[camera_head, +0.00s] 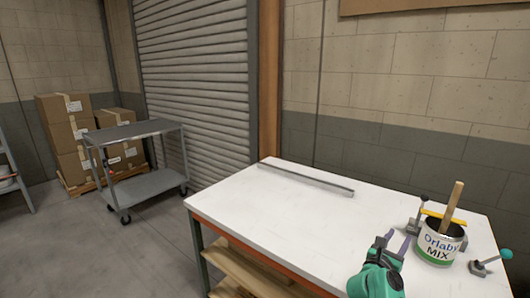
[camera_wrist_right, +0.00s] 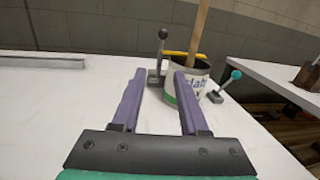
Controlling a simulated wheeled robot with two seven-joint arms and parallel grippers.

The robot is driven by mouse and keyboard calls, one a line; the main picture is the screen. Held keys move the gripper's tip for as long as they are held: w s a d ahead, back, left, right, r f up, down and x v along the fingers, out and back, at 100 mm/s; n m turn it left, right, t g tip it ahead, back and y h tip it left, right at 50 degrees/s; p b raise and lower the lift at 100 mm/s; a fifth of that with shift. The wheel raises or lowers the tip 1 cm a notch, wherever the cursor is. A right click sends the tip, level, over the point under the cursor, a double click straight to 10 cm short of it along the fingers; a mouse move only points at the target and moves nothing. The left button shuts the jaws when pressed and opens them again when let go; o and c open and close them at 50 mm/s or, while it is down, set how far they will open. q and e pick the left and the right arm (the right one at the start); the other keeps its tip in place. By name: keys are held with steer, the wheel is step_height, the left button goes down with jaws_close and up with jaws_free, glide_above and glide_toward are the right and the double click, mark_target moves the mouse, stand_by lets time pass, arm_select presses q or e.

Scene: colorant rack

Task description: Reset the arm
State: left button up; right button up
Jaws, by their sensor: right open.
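My right gripper (camera_head: 396,243) is green with purple fingers and is low over the right part of the white table (camera_head: 290,205). In the right wrist view its two fingers (camera_wrist_right: 158,85) stand apart with nothing between them. A paint can (camera_head: 436,246) labelled "Orlab MIX" stands upright just beyond and right of the gripper. A wooden stick (camera_head: 452,206) leans up out of the can. In the right wrist view the can (camera_wrist_right: 198,92) shows behind the right finger, which partly covers it. My left gripper is in neither view.
A metal strip (camera_head: 305,179) lies along the table's back edge. A grey cart (camera_head: 140,160) stands far left.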

steer(key=s+a+r+n+t+y, duration=0.25)
steer(key=a+n+t+y, duration=0.9)
steer(key=n, duration=1.45)
steer(key=s+a+f+n+g+y, duration=0.9)
steer(key=f+n+g, duration=0.25)
steer(key=n, duration=0.25)
steer(key=s+d+f+n+g+h, duration=0.3)
steer(key=s+f+n+g, duration=0.15)
steer(key=s, duration=0.45)
steer(key=s+d+f+n+g+h, duration=0.3)
steer(key=s+g+h, duration=0.15)
steer(key=s, duration=0.55)
step_height(320, 180, down, 23)
steer(key=s+g, duration=0.1)
steer(key=s, duration=0.2)
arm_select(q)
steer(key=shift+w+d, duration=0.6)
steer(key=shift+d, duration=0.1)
arm_select(e)
steer(key=s+d+f+g, duration=0.1)
steer(key=s+d+f, duration=0.1)
steer(key=s+f, duration=1.2)
steer(key=shift+s+d, duration=0.25)
steer(key=shift+s, duration=0.05)
